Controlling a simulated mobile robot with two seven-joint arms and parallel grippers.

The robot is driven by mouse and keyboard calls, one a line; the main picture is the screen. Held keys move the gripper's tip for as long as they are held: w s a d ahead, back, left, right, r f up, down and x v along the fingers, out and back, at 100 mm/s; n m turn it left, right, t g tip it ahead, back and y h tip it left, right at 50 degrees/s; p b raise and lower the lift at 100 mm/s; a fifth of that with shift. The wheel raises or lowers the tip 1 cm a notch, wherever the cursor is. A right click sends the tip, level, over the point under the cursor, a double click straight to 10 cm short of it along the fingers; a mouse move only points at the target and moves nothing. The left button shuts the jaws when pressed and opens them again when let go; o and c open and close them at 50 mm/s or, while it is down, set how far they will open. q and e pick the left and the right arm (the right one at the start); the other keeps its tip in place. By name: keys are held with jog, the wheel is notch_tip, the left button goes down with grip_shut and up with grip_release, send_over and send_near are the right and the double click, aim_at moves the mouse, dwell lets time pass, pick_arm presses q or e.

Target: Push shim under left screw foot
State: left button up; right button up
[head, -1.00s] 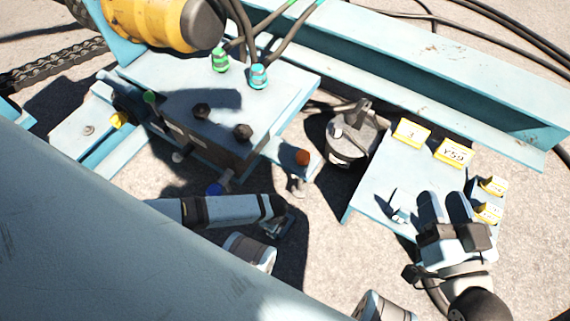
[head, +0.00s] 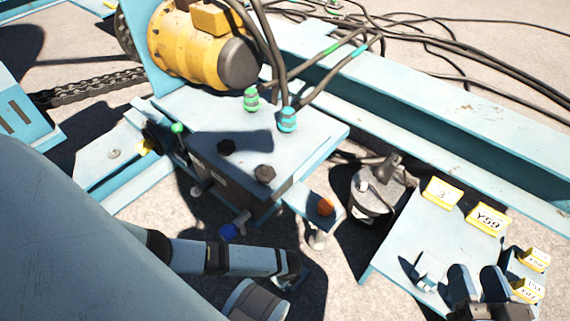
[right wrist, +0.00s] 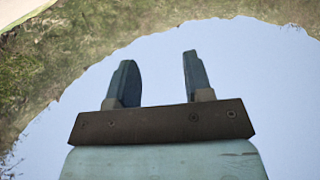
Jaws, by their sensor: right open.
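An orange-topped screw (head: 325,207) stands on a blue bracket, with a pale round foot (head: 318,240) below it. A blue-ended screw (head: 235,226) shows farther left; I cannot tell which is the left screw foot. A small pale block (head: 428,268) on the blue plate may be the shim; I cannot be sure. My right gripper (head: 478,278) is open at the plate's near side, just right of this block. Its fingers are apart and empty in the right wrist view (right wrist: 158,75). My left gripper (head: 290,272) is near the orange screw's foot; its jaws are unclear.
The blue plate (head: 400,235) carries several yellow tags, including one marked Y59 (head: 487,220). A yellow motor (head: 190,50), cables and a long blue beam (head: 450,100) lie behind. Some ground is bare.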

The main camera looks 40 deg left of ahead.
pick_arm(q)
jog(key=f+b, duration=0.1)
jog(key=f, duration=0.1)
jog(key=f+b, duration=0.1)
jog(key=f, duration=0.1)
jog(key=f+b, duration=0.1)
jog(key=f, duration=0.1)
jog(key=shift+a+f, duration=0.15)
jog(key=shift+a, duration=0.2)
jog(key=shift+a+f+b, duration=0.1)
jog(key=shift+f+b, duration=0.25)
jog(key=shift+f, duration=0.15)
pick_arm(e)
jog(key=shift+w+d+r+n+t+y, duration=0.2)
jog(key=shift+w+d+n+t, duration=0.3)
jog(key=shift+n, duration=0.3)
jog(key=shift+w+d+r+n+t+y, duration=0.2)
jog(key=shift+w+n+t, duration=0.1)
jog(key=shift+w+n, duration=0.4)
jog(key=shift+s, duration=0.15)
pick_arm(q)
grip_shut()
